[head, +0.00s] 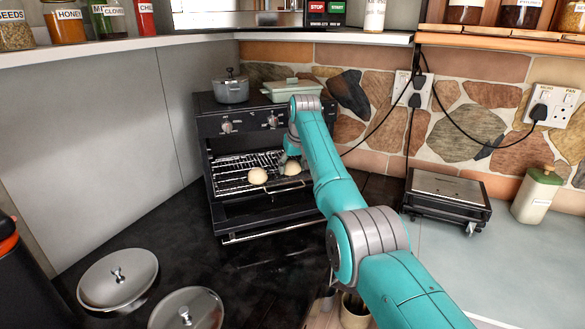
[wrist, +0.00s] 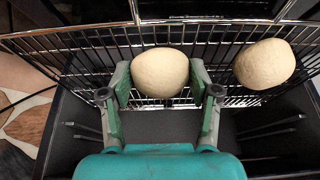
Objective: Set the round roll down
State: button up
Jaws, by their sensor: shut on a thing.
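A pale round roll (wrist: 160,73) is held between the two fingers of my gripper (wrist: 160,92) in the wrist view. The same roll shows in the head view (head: 292,169), at the oven's wire rack, partly behind my arm. It is over the rack (wrist: 90,62); I cannot tell whether its underside touches the wires. A second pale roll (wrist: 264,64) lies on the rack to the right in the wrist view, apart from my gripper. In the head view this second roll (head: 258,176) is left of the held one.
The small black oven (head: 210,137) has its door (head: 265,215) open. A grey pot (head: 231,90) and a pale green lidded dish (head: 290,90) stand on it. Two metal lids (head: 118,279) lie at the front left. A grill (head: 447,191) stands right of my arm.

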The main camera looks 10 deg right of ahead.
jog(key=shift+f, duration=0.3)
jog(key=o, duration=0.8)
jog(key=shift+f, duration=0.1)
jog(key=shift+o, duration=0.2)
jog(key=v, duration=1.2)
jog(key=shift+s+d, duration=0.1)
jog(key=shift+d, duration=0.05)
